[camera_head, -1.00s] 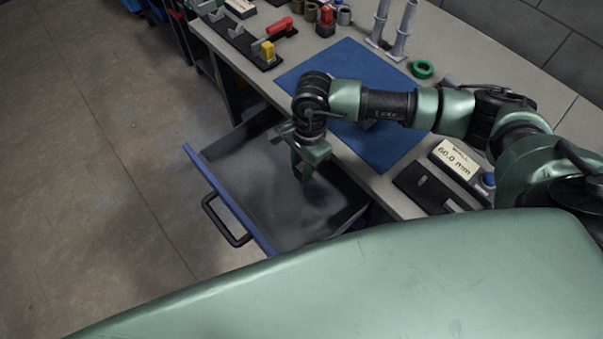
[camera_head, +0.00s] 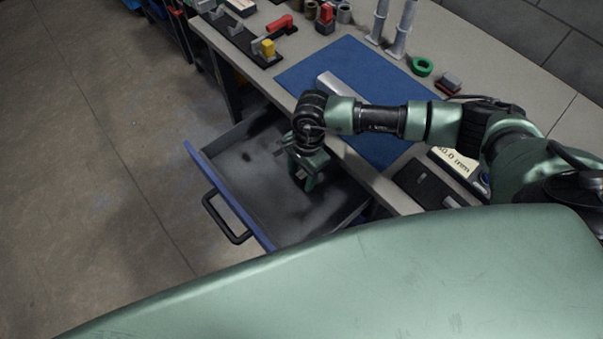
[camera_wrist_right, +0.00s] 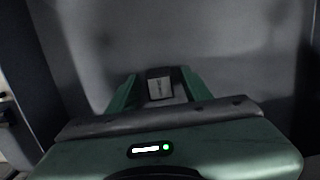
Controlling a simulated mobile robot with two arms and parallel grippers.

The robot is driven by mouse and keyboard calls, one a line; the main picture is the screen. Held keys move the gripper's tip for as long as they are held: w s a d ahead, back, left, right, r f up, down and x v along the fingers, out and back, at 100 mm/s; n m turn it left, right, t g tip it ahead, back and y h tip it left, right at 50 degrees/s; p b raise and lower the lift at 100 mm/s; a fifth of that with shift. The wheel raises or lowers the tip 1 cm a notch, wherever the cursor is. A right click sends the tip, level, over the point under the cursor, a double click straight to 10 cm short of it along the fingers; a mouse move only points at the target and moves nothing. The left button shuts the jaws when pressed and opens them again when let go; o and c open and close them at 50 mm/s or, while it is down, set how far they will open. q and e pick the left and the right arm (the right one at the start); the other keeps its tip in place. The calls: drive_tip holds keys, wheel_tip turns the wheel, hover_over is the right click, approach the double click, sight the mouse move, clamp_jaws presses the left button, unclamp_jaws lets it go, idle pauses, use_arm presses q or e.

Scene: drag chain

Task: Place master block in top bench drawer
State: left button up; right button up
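The top bench drawer (camera_head: 228,215) is pulled out, with a blue front edge and a black handle. My right gripper (camera_head: 305,182) reaches down inside it, near its bench side. In the head view its two green fingers stand apart. In the right wrist view the small grey master block (camera_wrist_right: 160,86) shows between the fingertips (camera_wrist_right: 160,80), against the grey drawer floor, with faint marking on its face. The gripper looks open around it; exact contact with the fingers is hard to tell. The block is hidden in the head view. My left gripper is not in view.
A blue mat (camera_head: 362,75) on the bench carries a pale metal piece (camera_head: 342,86). A black case (camera_head: 425,184) with a white label card (camera_head: 455,160) lies to the right. A green ring (camera_head: 422,66) and several fixtures stand behind. The drawer's front part is empty.

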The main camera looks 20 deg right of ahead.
drive_tip(key=shift+r, duration=0.1)
drive_tip(key=shift+r, duration=0.25)
wheel_tip(320, 180, up, 12)
drive_tip(key=d+b, duration=0.1)
drive_tip(key=b, duration=0.1)
drive_tip(key=shift+w+d+f, duration=0.2)
drive_tip(key=shift+w, duration=0.05)
idle(0.3)
